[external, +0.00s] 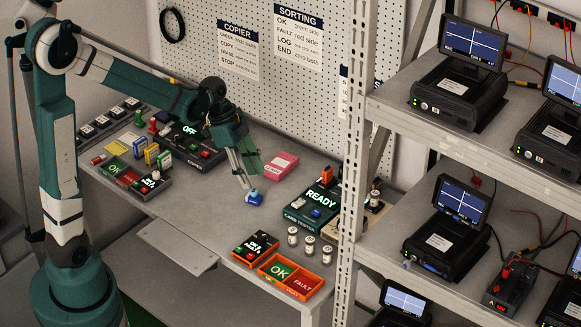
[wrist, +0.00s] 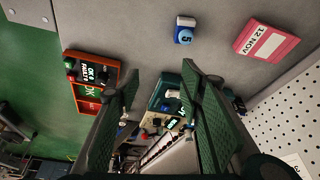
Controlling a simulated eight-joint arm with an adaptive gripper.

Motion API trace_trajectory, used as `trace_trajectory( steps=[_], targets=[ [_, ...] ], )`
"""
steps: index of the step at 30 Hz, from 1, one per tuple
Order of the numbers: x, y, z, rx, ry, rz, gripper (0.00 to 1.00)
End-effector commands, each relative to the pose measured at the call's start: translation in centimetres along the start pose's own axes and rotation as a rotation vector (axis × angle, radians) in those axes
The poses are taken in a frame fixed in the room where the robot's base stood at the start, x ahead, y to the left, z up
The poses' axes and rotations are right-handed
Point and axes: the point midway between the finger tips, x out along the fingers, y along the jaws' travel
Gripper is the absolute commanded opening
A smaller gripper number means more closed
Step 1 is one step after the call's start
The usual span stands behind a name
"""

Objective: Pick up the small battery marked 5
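The small blue battery marked 5 (wrist: 184,36) has a white part and sits on the grey table, near the top middle of the wrist view. In the external view a small blue piece (external: 254,198) that looks like it sits just below my fingertips. My gripper (external: 249,179) points down over the middle of the table. In the wrist view my gripper's (wrist: 159,77) two fingers are spread apart with nothing held between them. The battery lies beyond the fingertips, outside the gap. The exact height of the fingertips above the table is hard to tell.
A pink box reading 12 NOV (wrist: 268,38) lies beside the battery. The card tester reading READY (external: 312,207) stands to the right. An orange OK/FAULT tray (external: 318,284) and several small white cylinders (external: 309,245) are near the front right. A shelf post (external: 354,130) rises at right.

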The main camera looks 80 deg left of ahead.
Motion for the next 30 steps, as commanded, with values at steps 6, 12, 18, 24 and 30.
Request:
trace_trajectory(
  steps=[6, 12, 18, 24, 30],
  targets=[
    [1.7, -3.4, 3.3, 0.041, 0.017, 0.025, 0.38],
    [2.4, -4.7, 4.8, 0.067, 0.027, 0.037, 0.38],
    [2.5, -4.9, 5.1, 0.073, 0.029, 0.039, 0.38],
    [2.5, -4.9, 5.0, 0.072, 0.029, 0.039, 0.38],
    [3.5, -4.9, 5.0, 0.072, 0.028, 0.039, 0.38]
  ],
)
